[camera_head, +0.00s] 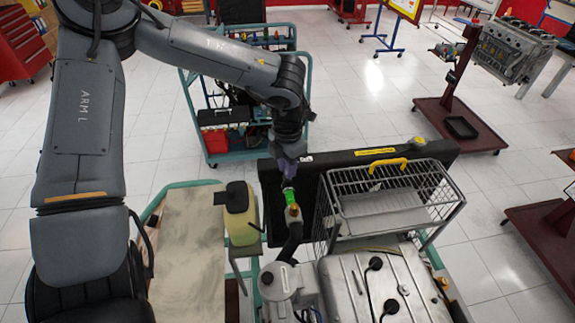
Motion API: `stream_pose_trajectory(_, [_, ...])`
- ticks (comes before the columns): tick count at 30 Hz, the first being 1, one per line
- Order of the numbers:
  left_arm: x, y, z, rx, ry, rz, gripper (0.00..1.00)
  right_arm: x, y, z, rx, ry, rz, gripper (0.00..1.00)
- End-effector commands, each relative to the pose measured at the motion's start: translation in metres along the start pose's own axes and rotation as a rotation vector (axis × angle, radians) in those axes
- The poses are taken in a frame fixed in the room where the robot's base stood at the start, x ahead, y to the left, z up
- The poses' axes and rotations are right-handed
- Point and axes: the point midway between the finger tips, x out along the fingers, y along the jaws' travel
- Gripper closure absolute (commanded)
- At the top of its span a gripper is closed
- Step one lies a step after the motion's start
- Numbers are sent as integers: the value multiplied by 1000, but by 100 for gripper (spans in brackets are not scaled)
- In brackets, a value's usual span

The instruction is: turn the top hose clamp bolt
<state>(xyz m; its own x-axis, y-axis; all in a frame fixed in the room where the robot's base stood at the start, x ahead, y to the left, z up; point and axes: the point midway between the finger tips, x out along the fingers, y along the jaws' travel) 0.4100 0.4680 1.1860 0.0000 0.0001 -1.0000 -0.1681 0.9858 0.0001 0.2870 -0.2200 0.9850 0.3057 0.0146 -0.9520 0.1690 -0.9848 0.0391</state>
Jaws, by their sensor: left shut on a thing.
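My left gripper (288,168) reaches down to the radiator-side end of a black hose (291,243). It is shut on a small green piece (289,194) at the hose's upper end. A brass-coloured part (293,212) sits just below the green piece. The fingers cover the spot, so I cannot tell the clamp bolt apart from the green piece. The long black radiator (345,164) stands behind the hose. My right gripper is not in view.
A wire basket (335,199) with a yellow handle stands right of the hose. A metal engine cover (345,288) lies in front. A yellowish tank (241,228) with a black cap is to the left. A teal tool cart (236,145) stands behind.

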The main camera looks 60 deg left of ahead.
Motion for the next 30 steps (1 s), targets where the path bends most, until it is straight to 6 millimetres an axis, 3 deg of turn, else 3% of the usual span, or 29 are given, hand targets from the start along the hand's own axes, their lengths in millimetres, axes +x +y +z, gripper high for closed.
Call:
stream_pose_trajectory(1, [-2, -1, 0, 2, 0, -2, 100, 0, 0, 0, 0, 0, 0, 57])
stream_pose_trajectory(2, [-2, -1, 0, 2, 0, -2, 77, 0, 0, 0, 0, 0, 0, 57])
stream_pose_trajectory(6, [-1, -1, 0, 1, 0, -1, 55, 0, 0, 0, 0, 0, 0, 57])
stream_pose_trajectory(19, [-8, 0, 1, 0, -2, 0, 54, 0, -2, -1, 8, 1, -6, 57])
stream_pose_trajectory(30, [-66, 0, 1, 0, -5, 1, 54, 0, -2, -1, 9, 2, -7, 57])
